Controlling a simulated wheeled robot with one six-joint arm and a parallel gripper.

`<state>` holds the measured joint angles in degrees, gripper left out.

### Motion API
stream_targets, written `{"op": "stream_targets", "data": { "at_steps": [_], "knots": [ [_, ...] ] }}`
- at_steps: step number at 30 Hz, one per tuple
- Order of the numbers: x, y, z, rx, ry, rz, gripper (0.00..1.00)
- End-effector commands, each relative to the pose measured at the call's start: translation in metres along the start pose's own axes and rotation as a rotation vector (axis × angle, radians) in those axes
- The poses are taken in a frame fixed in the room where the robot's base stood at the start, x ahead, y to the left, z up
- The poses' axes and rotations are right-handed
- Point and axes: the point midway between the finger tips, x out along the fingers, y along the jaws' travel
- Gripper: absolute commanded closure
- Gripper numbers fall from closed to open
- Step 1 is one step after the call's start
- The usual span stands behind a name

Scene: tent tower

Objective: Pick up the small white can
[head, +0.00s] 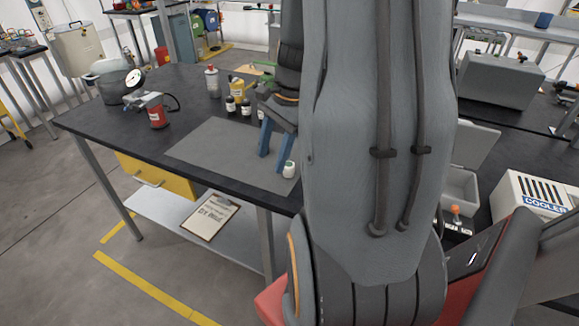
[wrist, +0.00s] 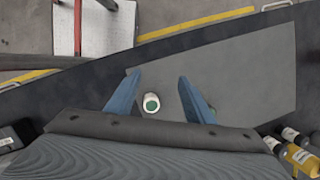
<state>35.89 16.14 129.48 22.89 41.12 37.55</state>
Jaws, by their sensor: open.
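The small white can (head: 288,169) with a green top stands on the grey mat (head: 215,143) near the table's front edge. In the wrist view the can (wrist: 151,101) is between my two blue fingers, closer to the left one, with a gap on the right. My gripper (head: 271,156) is open above the mat, with its fingers pointing down; it also shows in the wrist view (wrist: 155,88). The fingers do not grip the can. In the head view my arm hides the table to the right of the can.
Several small dark bottles (head: 231,104) and a yellow bottle (head: 236,86) stand behind the mat. A red can (head: 157,117) and a grey pot (head: 117,87) with a gauge are at the left. The mat's left part is clear. A clipboard (head: 210,214) lies on the lower shelf.

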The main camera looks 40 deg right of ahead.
Motion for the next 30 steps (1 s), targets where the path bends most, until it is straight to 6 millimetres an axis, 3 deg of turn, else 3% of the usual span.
{"op": "stream_targets", "data": {
  "at_steps": [1, 3, 9, 20, 30],
  "knots": [
    [-0.008, 0.002, -0.020, 0.125, -0.022, -0.021, 0.52],
    [-0.015, 0.003, -0.040, 0.268, -0.052, -0.045, 0.52],
    [-0.027, 0.006, -0.071, 0.495, -0.104, -0.086, 0.52],
    [0.001, 0.006, -0.072, 0.526, -0.113, -0.090, 0.52],
    [0.043, 0.008, -0.067, 0.523, -0.112, -0.089, 0.52]
  ]
}}
